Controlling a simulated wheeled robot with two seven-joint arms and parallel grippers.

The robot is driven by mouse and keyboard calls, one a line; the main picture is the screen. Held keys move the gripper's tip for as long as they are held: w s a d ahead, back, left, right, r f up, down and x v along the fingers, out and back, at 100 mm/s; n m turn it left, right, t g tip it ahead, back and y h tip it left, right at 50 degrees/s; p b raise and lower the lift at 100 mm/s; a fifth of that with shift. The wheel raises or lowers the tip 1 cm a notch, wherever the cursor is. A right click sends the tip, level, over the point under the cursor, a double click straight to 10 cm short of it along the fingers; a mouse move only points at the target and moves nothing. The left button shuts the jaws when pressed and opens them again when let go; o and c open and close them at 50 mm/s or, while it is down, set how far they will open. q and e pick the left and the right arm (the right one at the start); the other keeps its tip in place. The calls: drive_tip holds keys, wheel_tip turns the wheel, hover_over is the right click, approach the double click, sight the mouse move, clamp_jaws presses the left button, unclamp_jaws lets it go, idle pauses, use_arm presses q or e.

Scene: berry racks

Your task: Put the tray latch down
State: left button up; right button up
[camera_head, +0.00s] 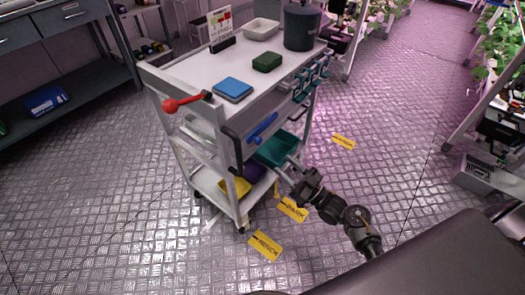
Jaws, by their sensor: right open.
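A white trolley (178,148) stands in the middle. A teal tray (277,148) sits low in its side, above a purple bin (254,172) and a yellow bin (236,187). A red lever with a round knob (170,106) sticks out left at the top corner. A blue handle (262,128) is on the side. A small yellow piece (277,188) shows below the tray. I cannot tell which part is the tray latch. My right gripper (287,170) is open, just below and right of the teal tray; contact is unclear. My left gripper is out of view.
On the trolley top are a blue box (233,88), a green box (267,62), a white dish (261,29) and a dark pot (301,27). Yellow floor labels (265,246) lie in front. Shelving (70,92) stands left, plant racks right.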

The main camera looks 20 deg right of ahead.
sight(261, 142)
drive_tip(key=x, duration=0.7)
drive_tip(key=r+p+x, duration=0.1)
drive_tip(key=x, duration=0.3)
drive_tip(key=shift+s, duration=0.15)
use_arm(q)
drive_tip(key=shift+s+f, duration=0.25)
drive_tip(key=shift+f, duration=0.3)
use_arm(e)
drive_tip(key=shift+f, duration=0.1)
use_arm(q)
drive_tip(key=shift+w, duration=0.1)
use_arm(e)
clamp_jaws()
